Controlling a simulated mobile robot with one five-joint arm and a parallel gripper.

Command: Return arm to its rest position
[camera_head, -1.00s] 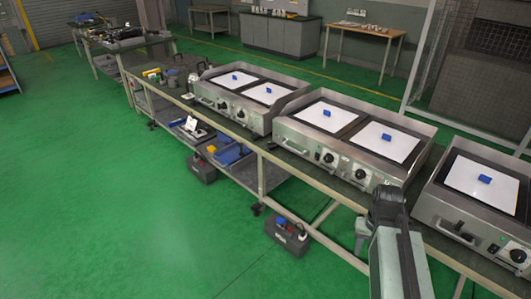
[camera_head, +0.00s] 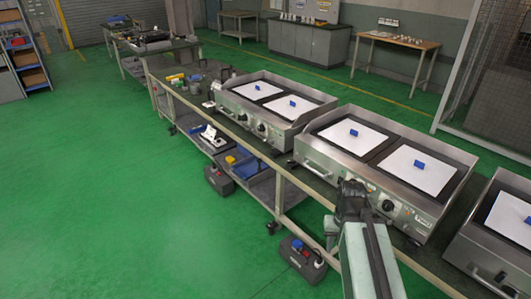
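My arm (camera_head: 366,255) rises from the bottom edge, right of centre, as a pale grey-green link with a dark strip. It ends at a dark joint (camera_head: 351,197) in front of the middle griddle (camera_head: 322,163). A short pale part of my arm (camera_head: 330,232) hangs to the left of this joint. No gripper fingers can be made out, and the far end of my arm is hidden.
A long workbench (camera_head: 293,177) carries several metal griddles, including a left one (camera_head: 311,103) and a right one (camera_head: 471,238). White sheets with blue blocks lie on them. A dark box (camera_head: 303,257) stands on the green floor (camera_head: 110,200); the left floor is clear.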

